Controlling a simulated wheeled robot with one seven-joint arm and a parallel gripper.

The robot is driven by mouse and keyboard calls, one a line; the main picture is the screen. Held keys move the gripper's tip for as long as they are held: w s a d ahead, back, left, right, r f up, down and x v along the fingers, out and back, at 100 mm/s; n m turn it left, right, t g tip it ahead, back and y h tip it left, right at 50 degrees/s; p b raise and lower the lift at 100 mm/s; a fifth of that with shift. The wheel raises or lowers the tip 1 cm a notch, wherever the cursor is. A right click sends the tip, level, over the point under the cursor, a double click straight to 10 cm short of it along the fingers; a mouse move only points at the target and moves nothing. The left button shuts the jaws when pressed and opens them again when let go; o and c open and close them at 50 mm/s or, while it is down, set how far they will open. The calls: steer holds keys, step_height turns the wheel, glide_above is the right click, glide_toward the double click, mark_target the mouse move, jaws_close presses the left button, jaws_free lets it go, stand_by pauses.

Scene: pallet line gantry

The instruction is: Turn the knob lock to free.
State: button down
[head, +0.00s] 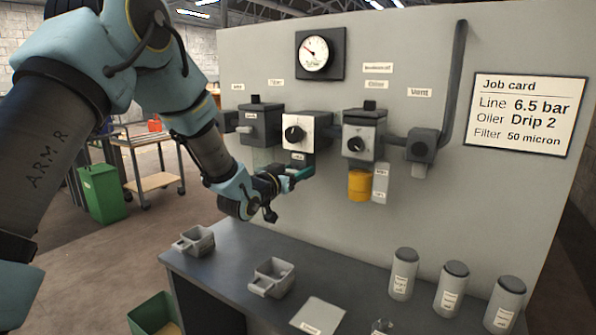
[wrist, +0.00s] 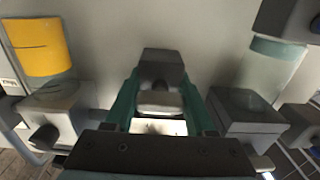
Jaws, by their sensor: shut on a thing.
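The middle unit (head: 308,125) on the grey panel has a white face with a black knob (head: 294,134) and a small label below it. My gripper (head: 300,173) is at the lower part of this unit, under the knob. In the wrist view its teal fingers (wrist: 160,100) stand either side of a light grey piece (wrist: 160,104) in front of a dark grey block (wrist: 162,68), and are shut on it. I cannot tell for sure whether this piece is the knob lock, or how it is set. The fingers partly hide it in the head view.
A second knobbed unit (head: 362,135) with a yellow bowl (head: 360,186) is close on the right. A grey unit (head: 260,124) is close on the left. The bench (head: 345,280) below holds two grey cups, a card and several canisters. A gauge (head: 316,54) is above.

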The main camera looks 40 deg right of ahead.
steer(key=shift+f+m+b, duration=0.15)
steer(key=shift+m+b, duration=0.15)
steer(key=shift+b, duration=0.25)
steer(key=m+b, duration=1.7)
steer(key=b, duration=1.1)
steer(key=shift+m, duration=0.3)
steer(key=shift+c, duration=1.2)
jaws_free()
steer(key=shift+a+b, duration=0.1)
steer(key=shift+b, duration=0.2)
